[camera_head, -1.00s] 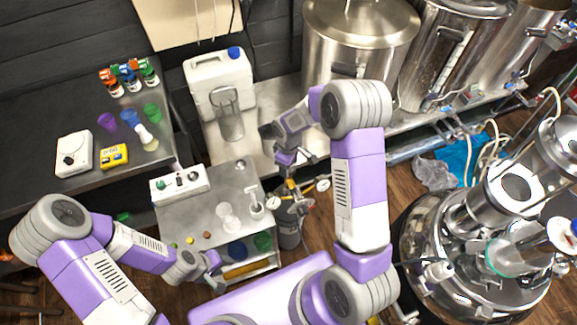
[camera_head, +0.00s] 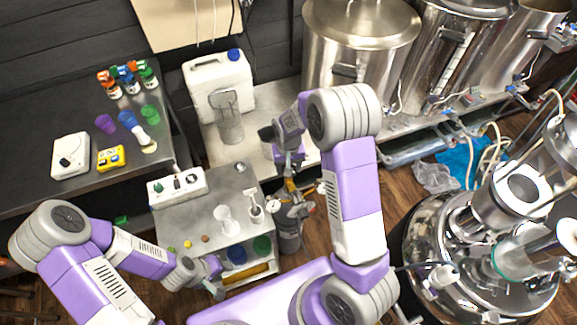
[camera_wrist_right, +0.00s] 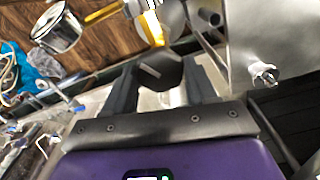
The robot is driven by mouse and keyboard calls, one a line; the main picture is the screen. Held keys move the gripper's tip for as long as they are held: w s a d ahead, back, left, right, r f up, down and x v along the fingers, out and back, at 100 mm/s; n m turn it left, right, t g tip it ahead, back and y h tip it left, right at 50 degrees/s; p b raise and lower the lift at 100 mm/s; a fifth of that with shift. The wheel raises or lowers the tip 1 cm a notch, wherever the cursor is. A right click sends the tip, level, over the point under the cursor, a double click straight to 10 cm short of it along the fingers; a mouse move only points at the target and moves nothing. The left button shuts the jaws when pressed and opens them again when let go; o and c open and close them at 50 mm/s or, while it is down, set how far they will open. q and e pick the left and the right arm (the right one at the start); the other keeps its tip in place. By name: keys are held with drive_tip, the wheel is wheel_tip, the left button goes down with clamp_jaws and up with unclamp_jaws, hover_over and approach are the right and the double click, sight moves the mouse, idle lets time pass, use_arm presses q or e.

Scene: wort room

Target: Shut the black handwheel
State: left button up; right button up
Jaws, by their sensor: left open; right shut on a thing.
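The black handwheel (camera_wrist_right: 158,72) shows in the right wrist view as a dark rounded piece with a pale bar on its face. It sits between the two dark fingers of my right gripper (camera_wrist_right: 160,82), which is shut on it. In the head view my right gripper (camera_head: 288,172) points down above a keg with brass fittings, and the handwheel cannot be made out there. My left gripper (camera_head: 215,278) is open and empty by the front left of the small steel table (camera_head: 190,225).
A keg (camera_head: 290,235) with gauges stands on the floor beside the small table. A white jug (camera_head: 218,80) and large steel kettles (camera_head: 358,45) stand behind. Steel vessels (camera_head: 450,250) crowd the right. A dark bench (camera_head: 40,130) holds bottles and cups at left.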

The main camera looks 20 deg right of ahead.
drive_tip(key=m, duration=0.2)
drive_tip(key=shift+r+m, duration=0.1)
drive_tip(key=shift+m, duration=0.3)
drive_tip(key=shift+m+p, duration=0.65)
drive_tip(key=shift+m, duration=1.25)
drive_tip(key=o, duration=1)
drive_tip(key=shift+o, duration=0.2)
wheel_tip(320, 180, up, 7)
drive_tip(key=shift+r+p, duration=0.2)
drive_tip(key=shift+p, duration=0.45)
